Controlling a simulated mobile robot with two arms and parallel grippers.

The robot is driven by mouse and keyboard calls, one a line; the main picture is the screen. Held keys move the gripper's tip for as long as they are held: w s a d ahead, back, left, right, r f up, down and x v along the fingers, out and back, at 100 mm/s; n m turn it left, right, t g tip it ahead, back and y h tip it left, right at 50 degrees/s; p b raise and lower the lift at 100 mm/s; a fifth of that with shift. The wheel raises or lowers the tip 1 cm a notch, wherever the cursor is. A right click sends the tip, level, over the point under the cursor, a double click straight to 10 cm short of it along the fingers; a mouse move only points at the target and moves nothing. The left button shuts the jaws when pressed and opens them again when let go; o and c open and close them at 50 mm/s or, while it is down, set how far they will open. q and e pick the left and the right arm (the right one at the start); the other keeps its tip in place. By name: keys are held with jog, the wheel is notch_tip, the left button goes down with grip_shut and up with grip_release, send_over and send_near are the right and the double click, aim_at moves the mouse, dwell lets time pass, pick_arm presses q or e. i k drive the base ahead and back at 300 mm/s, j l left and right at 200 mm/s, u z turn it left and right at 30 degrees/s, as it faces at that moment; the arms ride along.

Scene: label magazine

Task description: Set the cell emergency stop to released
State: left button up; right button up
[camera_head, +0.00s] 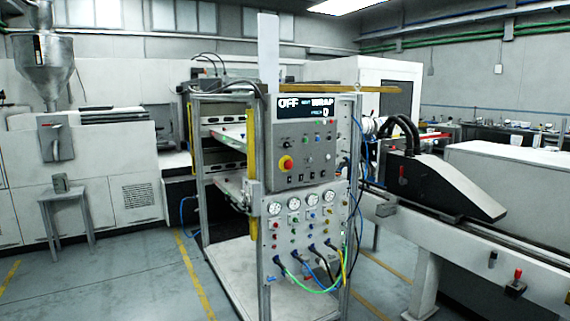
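The emergency stop (287,162) is a red mushroom button on a yellow ring. It sits at the left of the grey control panel (308,178) on the front of the metal frame stand in the middle of the camera_head view. I cannot tell from here whether the button is pressed in or out. A dark display (307,112) above the panel shows lit text, with OFF and WRAP readable. Neither of my grippers is in view.
Below the panel are several round gauges (293,203) and hanging coloured hoses (310,275). A conveyor (500,255) with a black cover (440,185) stands right. A small grey table (65,195) stands left. Floor (130,280) at front left is clear.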

aim_at(287, 165)
jog(key=i+j+u, duration=0.1)
jog(key=i+u, duration=0.3)
jog(key=i, duration=1.15)
